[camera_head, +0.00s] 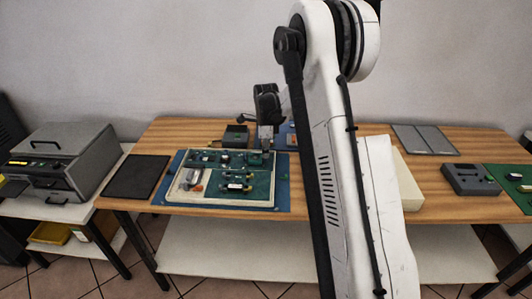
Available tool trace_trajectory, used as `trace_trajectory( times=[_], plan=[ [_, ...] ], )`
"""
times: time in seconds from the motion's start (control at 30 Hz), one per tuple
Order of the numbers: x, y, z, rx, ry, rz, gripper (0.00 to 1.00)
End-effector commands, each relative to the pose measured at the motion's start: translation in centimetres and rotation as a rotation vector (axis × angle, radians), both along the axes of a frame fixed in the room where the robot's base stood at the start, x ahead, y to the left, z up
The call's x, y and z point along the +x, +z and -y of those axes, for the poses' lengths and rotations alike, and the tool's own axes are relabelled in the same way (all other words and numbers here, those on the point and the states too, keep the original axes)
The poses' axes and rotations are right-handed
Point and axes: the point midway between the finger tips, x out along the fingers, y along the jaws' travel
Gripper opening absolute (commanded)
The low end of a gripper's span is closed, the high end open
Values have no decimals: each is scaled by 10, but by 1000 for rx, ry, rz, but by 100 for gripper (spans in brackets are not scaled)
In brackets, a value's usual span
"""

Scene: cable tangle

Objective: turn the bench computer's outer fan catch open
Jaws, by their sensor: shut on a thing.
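The bench computer (204,197) is an open tray with green circuit boards and small parts, lying flat on a blue mat on the wooden bench. My gripper (266,148) points down over the tray's back right part. It is shut on a small part there, which I take to be the outer fan catch. The jaws hide this part, and it is too small to tell which way it is turned.
A black mat (136,176) lies left of the tray. A dark box (235,136) stands behind it. A grey machine (62,162) is on the left side table. A grey device (469,180) and grey panels (424,139) are at right. My arm hides the bench's middle.

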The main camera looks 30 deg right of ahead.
Motion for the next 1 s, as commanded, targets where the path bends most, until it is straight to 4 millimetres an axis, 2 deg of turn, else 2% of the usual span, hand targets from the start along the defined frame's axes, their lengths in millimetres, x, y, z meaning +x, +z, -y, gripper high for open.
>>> trace_trajectory(
  times=[0.37,1.0],
  plan=[
    [0,-2,0,0,226,0,0],
    [0,-2,0,0,834,1,0]
  ],
)
